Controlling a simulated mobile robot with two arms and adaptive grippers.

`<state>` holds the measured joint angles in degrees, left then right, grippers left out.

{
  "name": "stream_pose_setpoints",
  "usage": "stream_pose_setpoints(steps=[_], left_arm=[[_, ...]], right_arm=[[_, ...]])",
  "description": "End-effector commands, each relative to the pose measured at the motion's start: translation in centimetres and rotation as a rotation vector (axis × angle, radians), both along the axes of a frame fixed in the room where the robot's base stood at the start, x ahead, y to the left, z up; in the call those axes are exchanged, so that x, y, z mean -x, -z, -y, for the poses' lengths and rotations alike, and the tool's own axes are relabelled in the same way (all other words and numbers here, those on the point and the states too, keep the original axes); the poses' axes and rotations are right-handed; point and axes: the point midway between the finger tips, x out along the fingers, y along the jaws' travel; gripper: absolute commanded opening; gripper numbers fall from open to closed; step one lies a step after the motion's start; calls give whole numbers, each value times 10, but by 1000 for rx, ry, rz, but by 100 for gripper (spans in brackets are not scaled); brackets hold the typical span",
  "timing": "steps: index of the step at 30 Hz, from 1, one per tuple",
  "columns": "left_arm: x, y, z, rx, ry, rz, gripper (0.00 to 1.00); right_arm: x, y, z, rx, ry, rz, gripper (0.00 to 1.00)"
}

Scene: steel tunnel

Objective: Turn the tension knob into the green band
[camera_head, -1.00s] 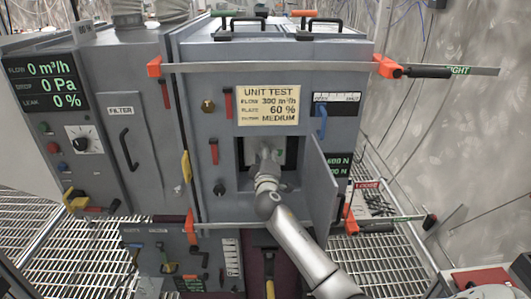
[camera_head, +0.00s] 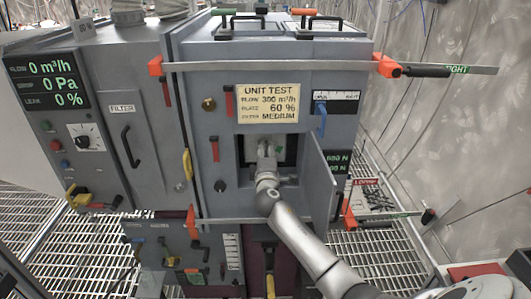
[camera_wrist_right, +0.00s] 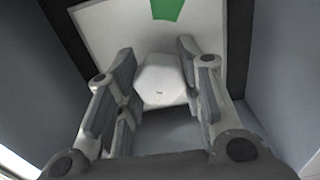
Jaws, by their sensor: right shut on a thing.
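The tension knob (camera_wrist_right: 160,82) is a pale, faceted knob in the right wrist view. It stands in front of a white plate (camera_wrist_right: 105,22) with a green band (camera_wrist_right: 167,9) at the top edge of the picture. My right gripper (camera_wrist_right: 158,76) is shut on the knob, with one finger on each side. In the head view, my right gripper (camera_head: 266,158) reaches into the square recess of the grey cabinet and hides most of the knob. A small green patch (camera_head: 264,146) shows behind it. Any pointer on the knob cannot be made out. My left gripper is not in view.
The recess's small door (camera_head: 320,183) stands open close to the right of my arm. Clamp bars with orange ends (camera_head: 388,68) cross the cabinet above and below. A sign (camera_head: 268,104) reads "UNIT TEST". Metal grating lies around the cabinet.

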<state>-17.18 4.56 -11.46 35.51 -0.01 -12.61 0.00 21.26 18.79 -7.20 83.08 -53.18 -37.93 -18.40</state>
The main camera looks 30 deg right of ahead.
Motion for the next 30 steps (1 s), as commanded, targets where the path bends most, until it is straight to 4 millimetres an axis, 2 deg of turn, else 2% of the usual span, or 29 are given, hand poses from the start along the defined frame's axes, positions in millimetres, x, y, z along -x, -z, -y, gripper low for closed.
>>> stream_pose_setpoints(steps=[3, 4, 9, 22, 26, 30], left_arm=[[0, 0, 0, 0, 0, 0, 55], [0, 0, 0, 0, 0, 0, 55], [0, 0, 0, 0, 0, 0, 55], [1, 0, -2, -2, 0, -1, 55], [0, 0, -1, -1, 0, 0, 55], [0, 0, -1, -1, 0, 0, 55]], right_arm=[[0, 2, -1, -2, -1, -3, 11], [0, 2, -1, -2, -1, -3, 36], [0, 1, -1, -2, -1, -1, 57], [6, 1, -4, -2, -2, 0, 57], [20, 1, -13, -3, -2, 1, 57], [43, 2, -27, -4, -2, 0, 57]])
